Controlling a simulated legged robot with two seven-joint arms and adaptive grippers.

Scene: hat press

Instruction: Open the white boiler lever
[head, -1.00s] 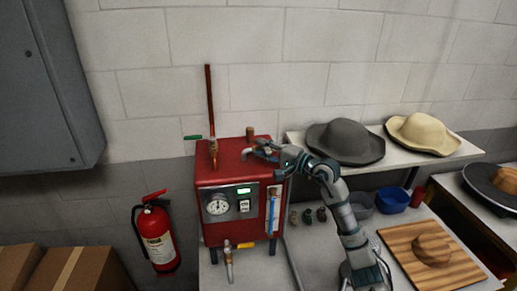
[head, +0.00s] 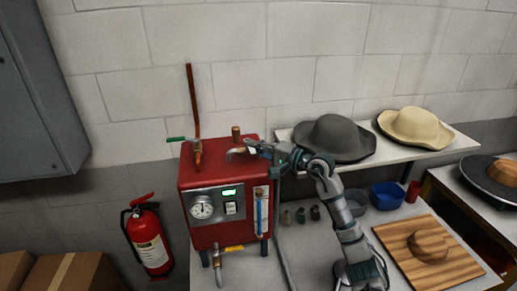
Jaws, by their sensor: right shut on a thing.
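The red boiler (head: 226,181) stands on the table at the centre left, with a gauge and a lit green display on its front. My right gripper (head: 240,152) is over the top of the boiler, near its right side, beside a short copper pipe stub (head: 236,133). It is shut on the white lever, which is small here and mostly hidden by the fingers. A green-handled valve (head: 177,139) sits at the foot of the tall copper pipe (head: 192,95), apart from the gripper. My left gripper is not in view.
A grey hat (head: 335,136) and a cream hat (head: 415,126) rest on a shelf right of the boiler. A blue bowl (head: 387,194) and a wooden board (head: 400,247) lie on the table. A fire extinguisher (head: 149,243) hangs at the left.

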